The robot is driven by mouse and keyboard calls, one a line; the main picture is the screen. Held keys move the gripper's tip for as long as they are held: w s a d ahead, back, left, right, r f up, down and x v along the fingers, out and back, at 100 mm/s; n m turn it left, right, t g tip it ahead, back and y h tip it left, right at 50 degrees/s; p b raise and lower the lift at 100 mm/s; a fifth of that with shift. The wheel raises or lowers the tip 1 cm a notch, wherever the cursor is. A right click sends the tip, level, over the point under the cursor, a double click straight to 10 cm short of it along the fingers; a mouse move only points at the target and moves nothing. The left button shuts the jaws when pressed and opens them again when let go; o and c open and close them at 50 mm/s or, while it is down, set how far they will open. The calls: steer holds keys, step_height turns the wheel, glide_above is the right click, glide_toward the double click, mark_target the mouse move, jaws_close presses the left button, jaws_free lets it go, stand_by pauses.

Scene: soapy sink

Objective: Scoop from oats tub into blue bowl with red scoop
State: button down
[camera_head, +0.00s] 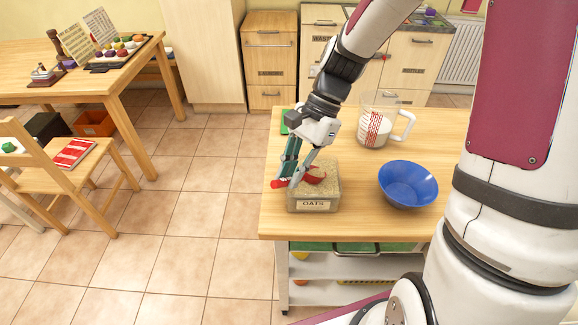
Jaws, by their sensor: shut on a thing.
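The clear oats tub (327,198), labelled OATS, stands near the front left of the wooden worktop and holds pale oats. My gripper (291,179) is shut on the red scoop (315,175) at the tub's left side. The scoop's red handle end sticks out left of the fingers, and its bowl is over or in the oats; how deep it sits I cannot tell. The blue bowl (408,184) stands upright on the worktop to the right of the tub, apart from it. Its inside looks empty.
A green item (285,121) lies at the worktop's (281,222) back left. Bare wood lies between tub and bowl. A chair (62,185) and table are far left.

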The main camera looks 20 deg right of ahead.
steer(key=shift+w+d+f+b, duration=0.15)
steer(key=shift+d+f+b, duration=0.1)
steer(key=shift+f+b, duration=0.55)
steer(key=shift+w+d+f+b, duration=0.2)
steer(key=shift+f+b, duration=0.3)
steer(key=shift+f, duration=0.45)
steer(key=shift+d+r, duration=0.1)
steer(key=shift+d, duration=0.15)
steer(key=r+p, duration=0.2)
steer(key=r, duration=0.1)
steer(key=r+p, duration=0.3)
steer(key=shift+s+a+r, duration=0.15)
steer(key=shift+a+r, duration=0.05)
steer(key=shift+r, duration=0.1)
steer(key=shift+s+a+r+t+h+p, duration=0.15)
steer(key=shift+s+a+h+p, duration=0.05)
steer(key=shift+a+h, duration=0.2)
steer(key=shift+s+a+r+t+h+p, duration=0.2)
steer(key=shift+a+h, duration=0.1)
steer(key=shift+h, duration=0.1)
steer(key=shift+s+a+r+t+h, duration=0.15)
steer(key=shift+a+t+h, duration=0.25)
steer(key=shift+h, duration=0.3)
steer(key=shift+s+a+r+t+h, duration=0.1)
steer(key=shift+a+t+h, duration=0.2)
steer(key=shift+h, duration=0.4)
